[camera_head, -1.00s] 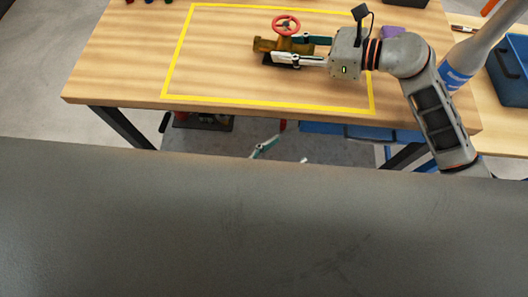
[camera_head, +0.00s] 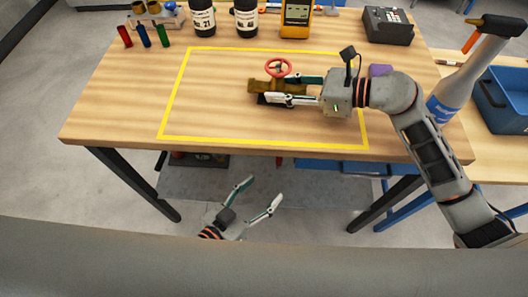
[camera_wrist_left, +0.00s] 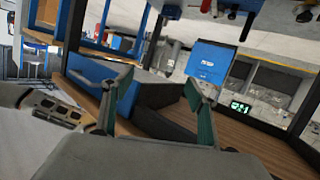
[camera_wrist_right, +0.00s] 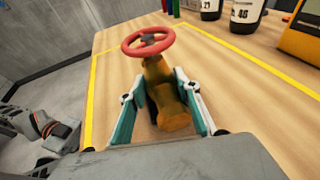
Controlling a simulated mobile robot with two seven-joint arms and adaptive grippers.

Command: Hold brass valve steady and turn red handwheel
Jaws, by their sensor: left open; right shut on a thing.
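The brass valve (camera_head: 264,86) lies on the wooden table inside the yellow outline, with its red handwheel (camera_head: 278,67) on top. My right gripper (camera_head: 292,89) comes from the right and is shut on the valve body, its fingers on either side. In the right wrist view the valve body (camera_wrist_right: 172,105) sits between the two fingers, and the red handwheel (camera_wrist_right: 147,41) is clear beyond them. My left gripper (camera_head: 257,197) is open and empty, below and in front of the table's front edge, away from the valve.
The table's front edge (camera_head: 270,151) lies between my left gripper and the valve. Bottles (camera_head: 203,18), a yellow meter (camera_head: 295,18) and coloured cylinders (camera_head: 144,36) stand at the back. A spray bottle (camera_head: 455,85) is at the right. The outlined area left of the valve is free.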

